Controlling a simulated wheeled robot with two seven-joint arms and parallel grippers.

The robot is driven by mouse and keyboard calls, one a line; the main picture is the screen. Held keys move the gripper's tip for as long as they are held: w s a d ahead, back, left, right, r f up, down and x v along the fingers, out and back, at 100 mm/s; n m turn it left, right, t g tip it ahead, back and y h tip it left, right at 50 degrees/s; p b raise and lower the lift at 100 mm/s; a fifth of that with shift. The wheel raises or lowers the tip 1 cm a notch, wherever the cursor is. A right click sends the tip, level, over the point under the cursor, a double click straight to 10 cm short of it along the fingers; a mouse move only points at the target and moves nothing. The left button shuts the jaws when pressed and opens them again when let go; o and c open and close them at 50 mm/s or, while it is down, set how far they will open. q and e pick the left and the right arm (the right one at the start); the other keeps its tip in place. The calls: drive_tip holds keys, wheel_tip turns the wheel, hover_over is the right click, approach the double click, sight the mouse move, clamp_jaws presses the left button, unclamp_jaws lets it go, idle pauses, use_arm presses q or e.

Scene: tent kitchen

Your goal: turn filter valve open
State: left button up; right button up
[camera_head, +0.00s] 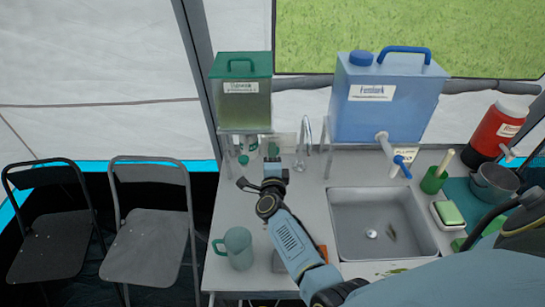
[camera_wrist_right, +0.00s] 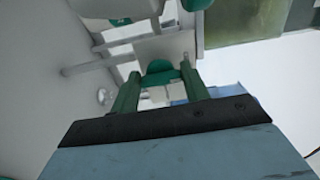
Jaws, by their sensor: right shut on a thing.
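The filter is a clear tank with a green lid and a white label (camera_head: 243,88), on a stand at the back left of the counter. Small green and white fittings (camera_head: 244,158) hang below it. My right gripper (camera_head: 273,160) reaches up beside these fittings, under the tank's right side. In the right wrist view its two fingers (camera_wrist_right: 159,85) are closed around a green valve handle (camera_wrist_right: 160,69), which sits between the fingertips. The gripper hides most of the valve in the head view, and I cannot tell how far the handle is turned. My left gripper is not in view.
A green mug (camera_head: 238,247) stands on the counter left of my right forearm. A sink (camera_head: 372,250) lies to the right, with a blue canister (camera_head: 388,105) and its tap above it. A thin metal faucet (camera_head: 305,140) stands close right of my gripper. Two folding chairs (camera_head: 148,225) stand at left.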

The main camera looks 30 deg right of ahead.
drive_tip(key=o, duration=1)
drive_tip(key=v, duration=1.3)
drive_tip(key=shift+s+a, duration=0.1)
drive_tip(key=shift+s, duration=0.15)
